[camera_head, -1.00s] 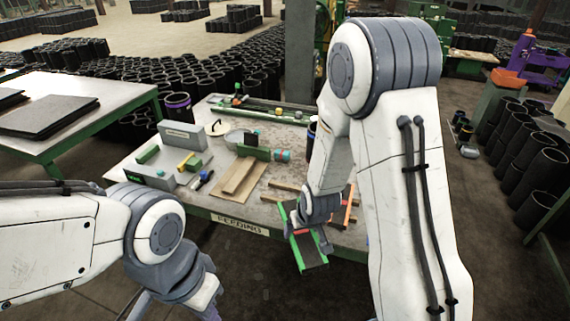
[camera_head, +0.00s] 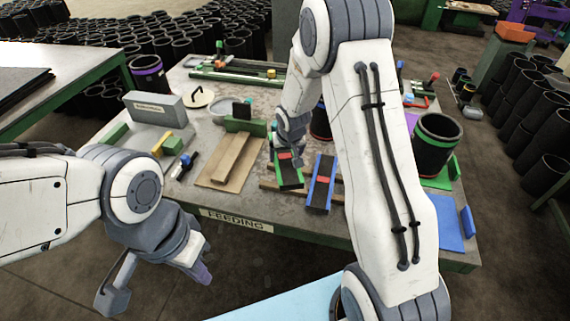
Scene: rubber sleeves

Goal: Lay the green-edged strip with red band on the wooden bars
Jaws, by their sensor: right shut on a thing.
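The green-edged strip (camera_head: 290,177) has a dark face and a red band near its far end. My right gripper (camera_head: 289,150) is shut on it at that far end. The strip's near end is over the left part of the wooden bars (camera_head: 268,186); I cannot tell whether it touches them. A blue-edged strip (camera_head: 320,185) with a red band lies across the bars just to the right. The bars are partly hidden by the strips and my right arm. My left gripper (camera_head: 155,286) is open and empty, in front of the table's left front edge.
A wooden board (camera_head: 224,170) with a green-backed block lies left of the bars. A grey box (camera_head: 155,107), a yellow-handled piece and a screwdriver (camera_head: 184,165) lie further left. A black cylinder with a green rim (camera_head: 436,145) and a blue mat (camera_head: 447,222) are at right.

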